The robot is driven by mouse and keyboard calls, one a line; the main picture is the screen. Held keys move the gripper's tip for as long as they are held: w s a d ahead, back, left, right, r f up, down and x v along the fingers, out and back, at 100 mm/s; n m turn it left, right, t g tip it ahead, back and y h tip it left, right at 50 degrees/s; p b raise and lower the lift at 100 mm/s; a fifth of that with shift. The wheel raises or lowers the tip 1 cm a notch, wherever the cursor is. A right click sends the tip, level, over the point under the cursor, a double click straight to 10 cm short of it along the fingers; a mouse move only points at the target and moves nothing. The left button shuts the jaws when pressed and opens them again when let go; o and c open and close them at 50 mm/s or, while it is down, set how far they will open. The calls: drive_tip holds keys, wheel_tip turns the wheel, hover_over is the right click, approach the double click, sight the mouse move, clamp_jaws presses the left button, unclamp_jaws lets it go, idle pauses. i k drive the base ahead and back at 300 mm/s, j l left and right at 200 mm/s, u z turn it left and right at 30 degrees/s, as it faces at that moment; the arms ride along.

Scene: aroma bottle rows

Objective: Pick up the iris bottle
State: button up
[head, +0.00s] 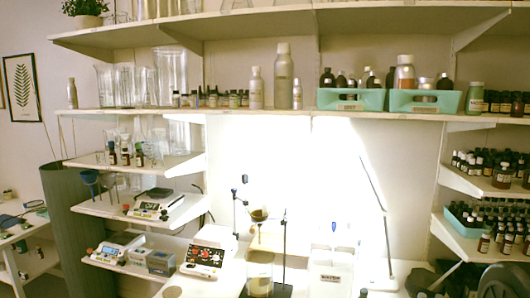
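No label can be read at this size, so I cannot tell which bottle is the iris bottle. Small dark bottles (212,99) stand in a row on the long middle shelf. More small brown bottles (486,161) stand in rows on the right shelves, and a few brown bottles (125,157) stand on a left shelf. My gripper is not in view.
Two teal trays (424,107) with bottles stand on the long shelf (290,113), beside tall grey bottles (283,76). Glass cylinders (172,76) stand at its left. Below are a bright lit bench, a control box (205,257), a stirring stand (285,250) and a white container (331,274).

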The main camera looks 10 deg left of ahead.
sight(113, 156)
drive_tip(key=i+j, duration=0.1)
drive_tip(key=j, duration=0.45)
drive_tip(key=i+j+u, duration=0.1)
drive_tip(key=j, duration=0.45)
drive_tip(key=i+j, duration=0.15)
drive_tip(key=j, duration=0.45)
drive_tip(key=i+j+u, duration=0.1)
drive_tip(key=j, duration=0.45)
drive_tip(key=i+j+u, duration=0.1)
drive_tip(key=j, duration=0.4)
drive_tip(key=i+j, duration=0.25)
drive_tip(key=j, duration=0.3)
drive_tip(key=i+j+u, duration=0.1)
drive_tip(key=j, duration=0.45)
drive_tip(key=i+j, duration=0.25)
drive_tip(key=j, duration=0.25)
